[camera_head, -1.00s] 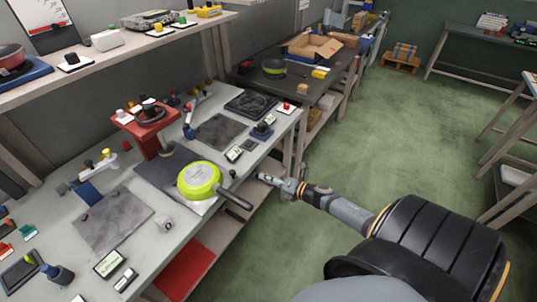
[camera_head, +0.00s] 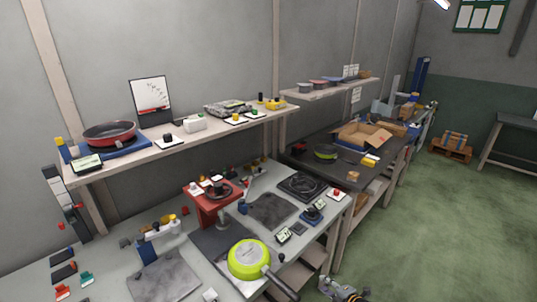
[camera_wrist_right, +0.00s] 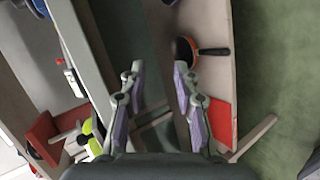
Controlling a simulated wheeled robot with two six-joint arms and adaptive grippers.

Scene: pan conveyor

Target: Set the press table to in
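The red press (camera_head: 205,207) stands on the workbench in the head view, with a dark flat plate (camera_head: 208,243) at its foot. I cannot tell whether this plate is the press table or whether it is in or out. A lime-green pan (camera_head: 248,257) lies bottom up in front of the press, its dark handle pointing to the lower right. My right gripper (camera_head: 340,291) is at the bottom edge, off the bench's front side. In the right wrist view its two fingers (camera_wrist_right: 158,70) are apart with nothing between them. My left gripper is not in view.
A grey plate (camera_head: 165,278) and small controls (camera_head: 283,236) lie on the bench. A shelf (camera_head: 190,142) above holds a red pan (camera_head: 110,133). A dark table (camera_head: 345,172) with an open box stands behind.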

